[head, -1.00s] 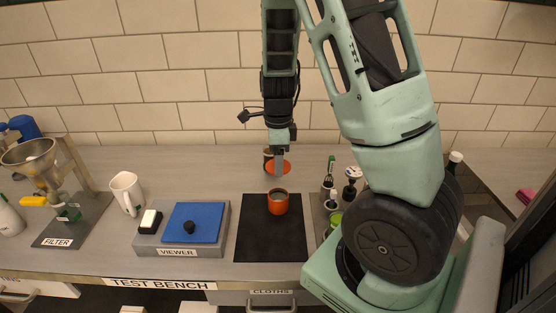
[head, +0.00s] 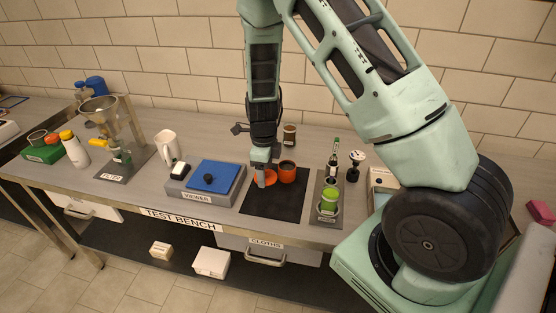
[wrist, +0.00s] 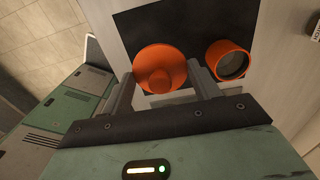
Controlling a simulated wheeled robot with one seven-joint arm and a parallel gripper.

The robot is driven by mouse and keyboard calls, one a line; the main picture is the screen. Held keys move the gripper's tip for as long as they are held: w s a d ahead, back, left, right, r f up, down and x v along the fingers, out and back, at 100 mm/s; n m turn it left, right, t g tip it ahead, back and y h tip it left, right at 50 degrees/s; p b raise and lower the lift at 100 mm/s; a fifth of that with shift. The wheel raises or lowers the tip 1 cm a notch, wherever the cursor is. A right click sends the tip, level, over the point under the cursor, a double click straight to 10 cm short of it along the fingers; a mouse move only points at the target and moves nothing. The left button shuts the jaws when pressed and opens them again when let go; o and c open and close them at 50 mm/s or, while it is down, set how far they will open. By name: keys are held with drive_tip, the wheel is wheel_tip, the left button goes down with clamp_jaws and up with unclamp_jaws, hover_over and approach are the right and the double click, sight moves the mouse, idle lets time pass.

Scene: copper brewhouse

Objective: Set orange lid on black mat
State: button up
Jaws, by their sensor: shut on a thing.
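The orange lid (head: 266,177) is a round disc with a knob, also in the wrist view (wrist: 158,62). My gripper (head: 261,182) is shut on it, with a finger on either side of the knob in the wrist view (wrist: 164,82). The lid is over the back left part of the black mat (head: 268,207), which also shows in the wrist view (wrist: 195,22). Whether the lid touches the mat I cannot tell. An orange cup (head: 288,173) stands upright on the mat, just right of the lid; its open top faces the wrist view (wrist: 232,62).
The viewer box with a blue top (head: 214,176) is left of the mat. A brown jar (head: 289,136) stands behind. The mat's front part is clear.

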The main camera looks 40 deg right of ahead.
idle(0.4)
drive_tip(key=shift+f+b, duration=2.45)
drive_tip(key=shift+f, duration=1.65)
drive_tip(key=shift+f, duration=0.35)
drive_tip(key=o, duration=0.6)
drive_tip(key=shift+o, duration=0.2)
drive_tip(key=o, duration=0.6)
drive_tip(key=shift+c, duration=0.2)
